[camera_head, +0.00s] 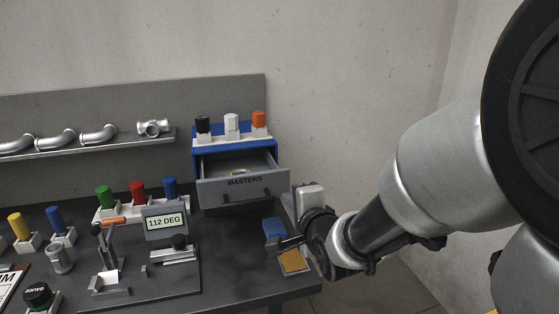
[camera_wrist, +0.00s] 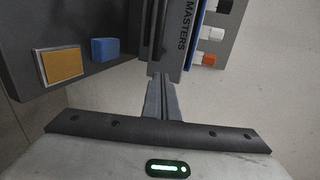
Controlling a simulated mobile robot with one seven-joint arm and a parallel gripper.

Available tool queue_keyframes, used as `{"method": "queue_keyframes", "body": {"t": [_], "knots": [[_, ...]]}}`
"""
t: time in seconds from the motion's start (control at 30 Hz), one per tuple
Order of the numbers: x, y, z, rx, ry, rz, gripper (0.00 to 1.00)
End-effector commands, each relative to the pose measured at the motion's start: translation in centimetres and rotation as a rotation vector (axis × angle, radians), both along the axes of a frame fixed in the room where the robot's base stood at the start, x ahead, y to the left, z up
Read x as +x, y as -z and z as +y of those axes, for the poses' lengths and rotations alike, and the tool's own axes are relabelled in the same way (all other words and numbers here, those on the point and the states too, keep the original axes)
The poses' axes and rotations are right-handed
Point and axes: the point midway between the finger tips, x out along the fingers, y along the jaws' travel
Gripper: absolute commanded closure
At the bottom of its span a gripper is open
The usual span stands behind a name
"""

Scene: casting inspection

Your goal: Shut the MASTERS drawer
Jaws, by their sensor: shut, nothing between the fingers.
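The MASTERS drawer (camera_head: 243,187) stands open from the blue cabinet (camera_head: 198,142), its inside showing with a small ring-like thing in it. Its grey front also shows, turned sideways, in the wrist view (camera_wrist: 174,50), with a dark handle bar along it. My gripper (camera_head: 280,245) is at the right end of the bench, right of and below the drawer front in the head view. In the wrist view its fingers (camera_wrist: 160,80) are together and empty, their tips seen at the drawer front's near end. I cannot tell whether they touch it.
A blue block (camera_head: 274,228) and an orange pad (camera_head: 295,262) lie beside my gripper at the bench edge. Black, white and orange-capped pieces stand on the cabinet. A gauge reading 112 DEG (camera_head: 165,222) stands left of the drawer.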

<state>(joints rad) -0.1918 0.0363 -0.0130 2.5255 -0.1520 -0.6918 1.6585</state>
Motion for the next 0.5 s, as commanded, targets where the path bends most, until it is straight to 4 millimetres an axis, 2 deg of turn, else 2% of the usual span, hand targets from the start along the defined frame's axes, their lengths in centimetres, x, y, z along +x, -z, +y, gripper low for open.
{"method": "queue_keyframes", "body": {"t": [0.1, 0.2, 0.33, 0.5], "knots": [[2.2, 1.3, 0.7, -0.001, -0.001, 0.003, 1.0], [4.0, 1.5, 1.2, -0.001, 0.0, 0.0, 1.0], [5.7, 1.4, 1.7, -0.001, -0.001, 0.001, 1.0], [6.8, 1.3, 2.0, -0.001, 0.0, 0.001, 1.0]]}}
